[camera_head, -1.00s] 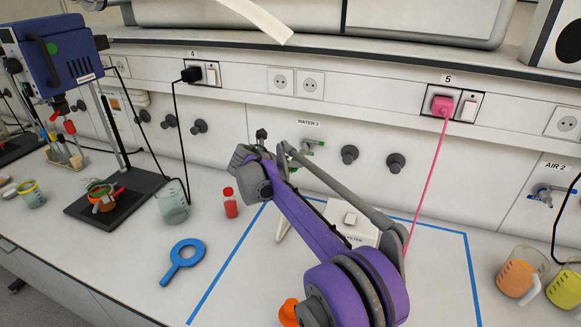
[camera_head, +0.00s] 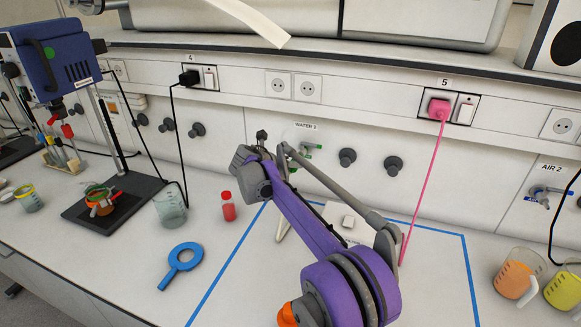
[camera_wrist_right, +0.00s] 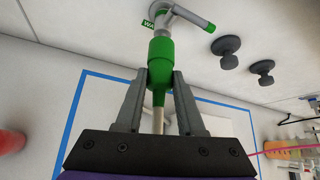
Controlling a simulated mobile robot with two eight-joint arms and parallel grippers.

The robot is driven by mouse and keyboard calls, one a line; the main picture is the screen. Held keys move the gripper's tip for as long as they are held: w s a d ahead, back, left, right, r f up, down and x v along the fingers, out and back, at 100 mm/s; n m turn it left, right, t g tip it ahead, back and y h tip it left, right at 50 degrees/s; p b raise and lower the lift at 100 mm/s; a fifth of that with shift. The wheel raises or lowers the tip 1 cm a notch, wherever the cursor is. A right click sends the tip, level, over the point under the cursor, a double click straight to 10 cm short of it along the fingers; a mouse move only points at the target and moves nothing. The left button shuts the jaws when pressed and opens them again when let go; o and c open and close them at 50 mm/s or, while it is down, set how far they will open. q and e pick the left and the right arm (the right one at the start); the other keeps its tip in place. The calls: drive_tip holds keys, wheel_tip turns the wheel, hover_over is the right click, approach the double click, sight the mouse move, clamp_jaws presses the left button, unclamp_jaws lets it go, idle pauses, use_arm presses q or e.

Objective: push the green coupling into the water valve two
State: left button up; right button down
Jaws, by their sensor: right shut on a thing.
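My right gripper (camera_wrist_right: 161,82) is shut on the green coupling (camera_wrist_right: 160,53) in the right wrist view, one finger on each side. A pale hose (camera_wrist_right: 158,120) runs from the coupling back between the fingers. The coupling's wide end meets the grey nozzle of the water valve (camera_wrist_right: 162,22), in line with it; I cannot tell how far it is on. My left gripper is out of view.
Dark wall knobs (camera_head: 347,157) stick out right of the valve. A white box (camera_head: 350,221) stands behind my arm inside the blue tape outline (camera_head: 420,226).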

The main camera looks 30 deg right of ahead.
drive_tip(key=shift+w+d, duration=0.5)
drive_tip(key=shift+d, duration=0.1)
idle(0.3)
drive_tip(key=shift+c, duration=2.2)
unclamp_jaws()
drive_tip(key=shift+a, duration=0.1)
